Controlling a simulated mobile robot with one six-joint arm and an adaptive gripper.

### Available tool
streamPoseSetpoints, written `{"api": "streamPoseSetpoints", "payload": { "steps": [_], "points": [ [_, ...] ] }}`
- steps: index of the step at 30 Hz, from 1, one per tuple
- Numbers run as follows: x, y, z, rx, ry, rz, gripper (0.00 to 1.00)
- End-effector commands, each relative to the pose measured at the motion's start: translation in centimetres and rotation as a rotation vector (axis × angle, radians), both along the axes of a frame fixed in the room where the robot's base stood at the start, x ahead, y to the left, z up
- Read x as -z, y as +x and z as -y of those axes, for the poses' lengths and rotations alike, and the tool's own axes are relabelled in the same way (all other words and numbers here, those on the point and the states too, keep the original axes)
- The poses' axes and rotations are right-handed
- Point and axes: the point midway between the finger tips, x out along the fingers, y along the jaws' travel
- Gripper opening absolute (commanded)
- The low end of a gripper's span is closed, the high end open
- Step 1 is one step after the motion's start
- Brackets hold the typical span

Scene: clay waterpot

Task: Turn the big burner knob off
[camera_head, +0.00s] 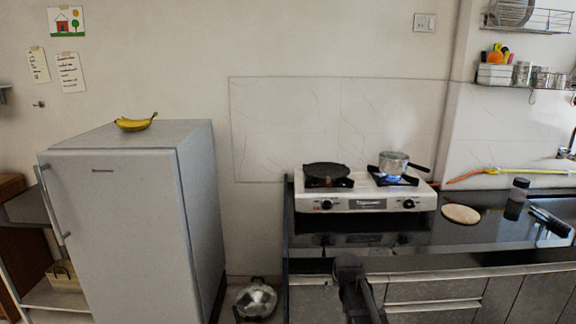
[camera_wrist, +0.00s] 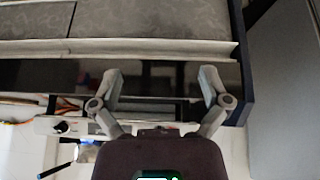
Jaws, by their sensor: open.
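A white two-burner gas stove (camera_head: 366,192) stands on the dark counter. Its front has a left knob (camera_head: 326,204) and a right knob (camera_head: 409,203). The right burner has a blue flame (camera_head: 393,177) under a steaming metal pot (camera_head: 394,161). The left burner holds a flat black pan (camera_head: 326,170) and shows no flame. In the wrist view, which looks upside down, my gripper (camera_wrist: 160,78) is open and empty, in front of the counter edge. One stove knob (camera_wrist: 62,127) shows left of the fingers, apart from them. My arm is below the stove in the head view.
A fridge (camera_head: 122,215) with bananas (camera_head: 136,122) on top stands left. A round board (camera_head: 461,214), a jar (camera_head: 519,189) and an orange-yellow hose (camera_head: 500,171) lie on the right counter. A metal pot (camera_head: 256,298) is on the floor. Drawers (camera_head: 433,291) front the counter.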

Motion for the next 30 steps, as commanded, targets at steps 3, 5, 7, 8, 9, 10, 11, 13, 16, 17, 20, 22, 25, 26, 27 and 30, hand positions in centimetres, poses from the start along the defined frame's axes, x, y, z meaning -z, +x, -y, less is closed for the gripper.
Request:
{"api": "streamPoseSetpoints", "payload": {
  "steps": [3,5,7,8,9,10,11,13,16,17,20,22,25,26,27,30],
  "points": [
    [1.1,-6.6,-0.1,0.015,0.017,-0.14,0.97],
    [1.5,-9.0,-0.1,0.021,0.023,-0.2,0.97],
    [1.8,-11.3,-0.2,0.027,0.029,-0.259,0.97],
    [1.9,-12.2,-0.2,0.029,0.031,-0.282,0.97],
    [2.0,-13.4,-0.2,0.032,0.034,-0.311,0.97],
    [2.1,-14.1,-0.3,0.034,0.036,-0.33,0.97],
    [2.2,-14.9,-0.3,0.036,0.038,-0.349,0.97],
    [2.3,-16.6,-0.3,0.04,0.042,-0.39,0.97],
    [2.4,-18.8,-0.4,0.044,0.047,-0.443,0.97],
    [2.4,-19.5,-0.4,0.046,0.047,-0.459,0.97],
    [2.4,-21.5,0.3,0.053,0.053,-0.507,0.97],
    [1.6,-21.5,0.3,0.054,0.054,-0.517,0.97],
    [0.8,-21.4,0.3,0.053,0.053,-0.515,0.97],
    [0.6,-21.4,0.3,0.053,0.053,-0.515,0.97],
    [0.2,-21.4,0.3,0.053,0.053,-0.514,0.97],
    [-0.7,-21.4,0.3,0.053,0.053,-0.514,0.97]
  ]
}}
